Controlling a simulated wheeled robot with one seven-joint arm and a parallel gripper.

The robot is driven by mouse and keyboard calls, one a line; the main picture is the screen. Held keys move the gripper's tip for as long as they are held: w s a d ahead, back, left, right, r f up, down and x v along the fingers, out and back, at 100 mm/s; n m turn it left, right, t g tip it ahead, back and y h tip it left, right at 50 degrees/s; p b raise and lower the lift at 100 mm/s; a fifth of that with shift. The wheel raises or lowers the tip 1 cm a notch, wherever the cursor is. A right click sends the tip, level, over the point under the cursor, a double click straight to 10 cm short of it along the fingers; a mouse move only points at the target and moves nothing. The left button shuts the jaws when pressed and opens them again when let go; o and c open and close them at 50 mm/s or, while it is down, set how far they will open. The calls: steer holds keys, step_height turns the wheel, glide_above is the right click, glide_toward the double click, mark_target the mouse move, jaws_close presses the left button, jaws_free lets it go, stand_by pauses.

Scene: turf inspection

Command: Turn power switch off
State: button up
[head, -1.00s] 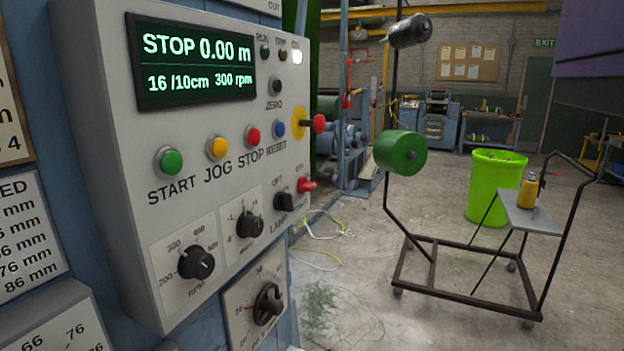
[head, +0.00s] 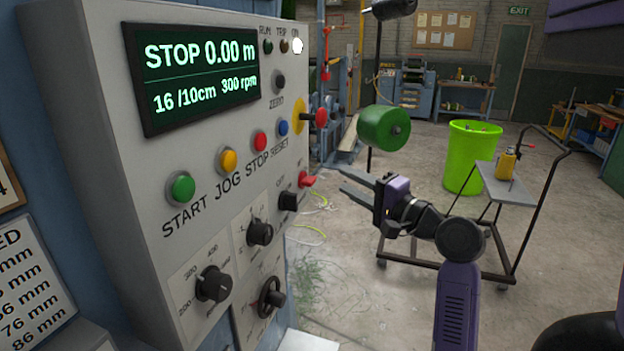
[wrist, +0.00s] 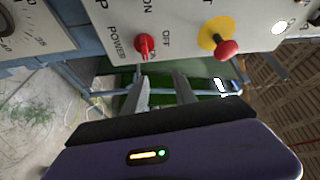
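The power switch is a small red knob on the right side of the grey control panel, seen in the head view (head: 307,180) and the wrist view (wrist: 146,46). In the wrist view it sits by the POWER, ON and OFF labels; I cannot tell surely which its handle points to. My gripper (head: 342,181) is to the right of the switch in the head view, fingers towards the panel. In the wrist view its two fingers (wrist: 160,76) are apart with nothing between them, a short way from the knob and not touching it.
A red mushroom button on a yellow disc (wrist: 222,42) is close beside the switch. A black lamp knob (head: 289,201) is on its other side. A white indicator (head: 298,46) is lit; the display (head: 195,75) reads STOP. A wheeled cart (head: 500,185) stands behind my arm.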

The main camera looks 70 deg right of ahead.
mark_target(314, 183)
steer(key=w, duration=0.2)
steer(key=w+f+y+p, duration=0.1)
steer(key=w, duration=0.2)
steer(key=w+f+y, duration=0.1)
steer(key=w, duration=0.2)
steer(key=shift+w+d+p, duration=0.15)
steer(key=shift+w+p, duration=0.1)
steer(key=shift+p, duration=0.15)
steer(key=shift+c, duration=0.2)
jaws_close()
